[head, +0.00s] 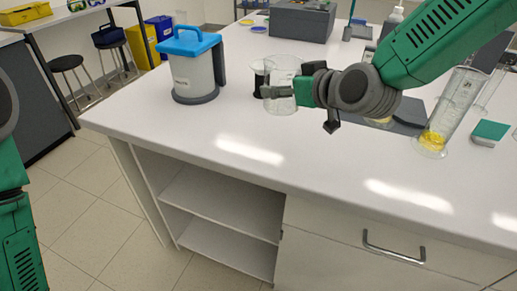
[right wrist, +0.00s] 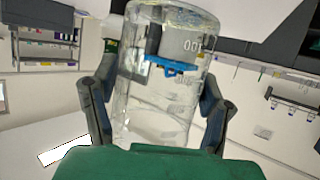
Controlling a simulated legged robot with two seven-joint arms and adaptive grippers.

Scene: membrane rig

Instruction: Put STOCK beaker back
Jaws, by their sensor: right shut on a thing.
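A clear glass beaker (head: 283,72) is between the fingers of my right gripper (head: 280,92), above or at the white bench top near its back middle. In the right wrist view the beaker (right wrist: 165,100) stands between the two dark fingers of the gripper (right wrist: 158,105), and graduation marks show on its glass. I cannot tell whether its base touches the bench. No STOCK label is readable. My left arm shows only in part at the left edge of the head view; its gripper is out of view.
On the white bench (head: 330,165) stand a blue-lidded container (head: 195,70) left of the beaker, a dark object behind the beaker (head: 259,80), a grey box (head: 302,20) at the back and a tall cylinder with yellow liquid (head: 448,108) at right. The bench front is clear.

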